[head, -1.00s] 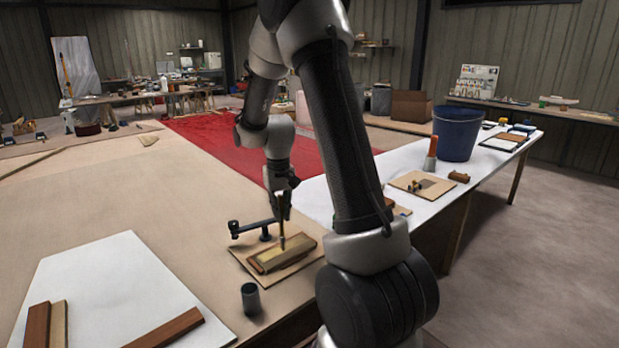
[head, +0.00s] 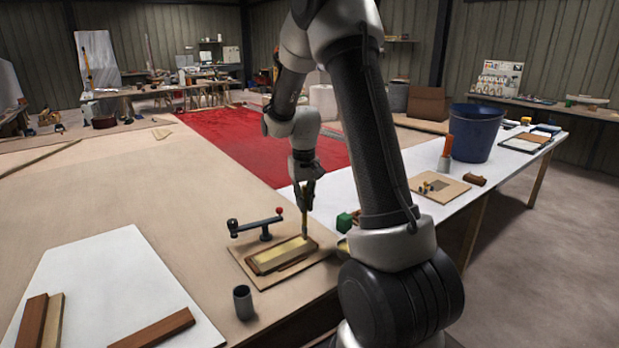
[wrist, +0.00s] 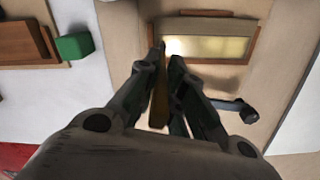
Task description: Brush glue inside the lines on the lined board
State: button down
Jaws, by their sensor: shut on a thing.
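The lined board (head: 283,254) is a pale yellow panel with brown strips along its edges, lying on a tan base sheet (head: 240,258). In the wrist view the panel (wrist: 205,46) has a bright, shiny patch toward its left part; fine lines are too small to make out. My gripper (head: 306,202) is shut on a brush (head: 304,222) and holds it near upright over the far right end of the panel. In the wrist view the brush handle (wrist: 159,97) runs between the fingers. Whether the bristles touch the panel I cannot tell.
A black clamp with a red knob (head: 265,226) stands just behind the board. A dark cup (head: 243,301) stands at its front left. A green block (head: 344,222) is to the right. A blue bucket (head: 475,133) stands farther right. A white sheet (head: 110,285) with wood strips lies left.

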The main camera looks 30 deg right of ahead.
aim_at(304, 186)
jog(key=shift+a+r, duration=0.2)
jog(key=shift+r, duration=3.6)
